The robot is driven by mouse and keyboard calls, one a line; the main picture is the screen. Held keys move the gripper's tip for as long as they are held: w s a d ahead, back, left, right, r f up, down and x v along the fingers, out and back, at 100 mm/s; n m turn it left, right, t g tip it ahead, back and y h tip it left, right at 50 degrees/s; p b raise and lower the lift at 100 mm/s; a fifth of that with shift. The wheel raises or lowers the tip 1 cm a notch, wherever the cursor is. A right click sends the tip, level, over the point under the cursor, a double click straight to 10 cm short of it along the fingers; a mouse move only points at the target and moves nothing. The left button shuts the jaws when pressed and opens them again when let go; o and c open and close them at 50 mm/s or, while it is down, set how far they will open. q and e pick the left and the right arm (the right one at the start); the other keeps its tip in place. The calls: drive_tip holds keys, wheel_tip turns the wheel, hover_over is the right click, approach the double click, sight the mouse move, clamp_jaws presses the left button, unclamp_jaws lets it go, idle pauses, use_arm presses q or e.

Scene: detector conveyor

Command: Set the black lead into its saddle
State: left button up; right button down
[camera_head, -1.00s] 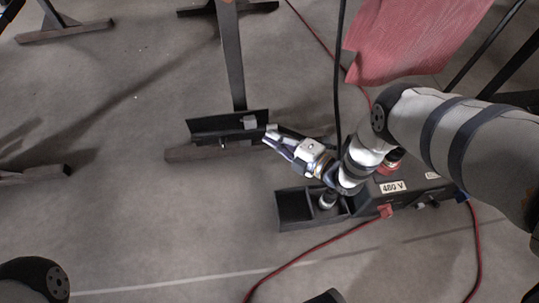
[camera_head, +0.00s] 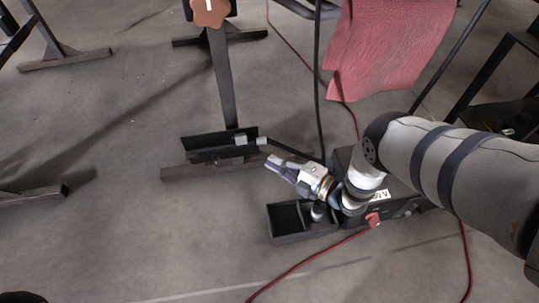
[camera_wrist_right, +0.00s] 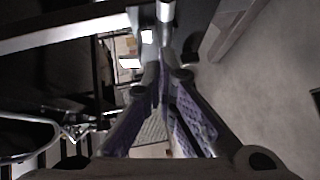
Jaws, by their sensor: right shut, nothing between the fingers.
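The black lead (camera_head: 297,150) runs from behind my right wrist up and left to a pale end piece (camera_head: 262,141). That end meets a small grey block (camera_head: 240,139), which looks like the saddle, on a black angled plate (camera_head: 205,150). I cannot tell how deep the end sits in it. My right gripper (camera_head: 270,160) is shut and empty, just below the lead and apart from it. In the right wrist view its purple-padded fingers (camera_wrist_right: 165,78) are together, with a pale rod (camera_wrist_right: 165,10) beyond them. My left gripper is out of view.
A black open bin (camera_head: 285,233) and a labelled dark box with a red fitting (camera_head: 373,219) stand below my right wrist. Red cables (camera_head: 300,265) cross the floor. A red cloth (camera_head: 390,50) hangs at the back.

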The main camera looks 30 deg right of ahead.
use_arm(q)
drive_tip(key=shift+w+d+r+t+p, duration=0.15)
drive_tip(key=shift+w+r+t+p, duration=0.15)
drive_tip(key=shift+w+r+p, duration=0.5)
use_arm(e)
drive_tip(key=f+v, duration=0.1)
drive_tip(key=v, duration=0.5)
drive_tip(key=shift+d+r, duration=0.35)
drive_tip(key=shift+d, duration=0.05)
drive_tip(key=shift+s, duration=0.1)
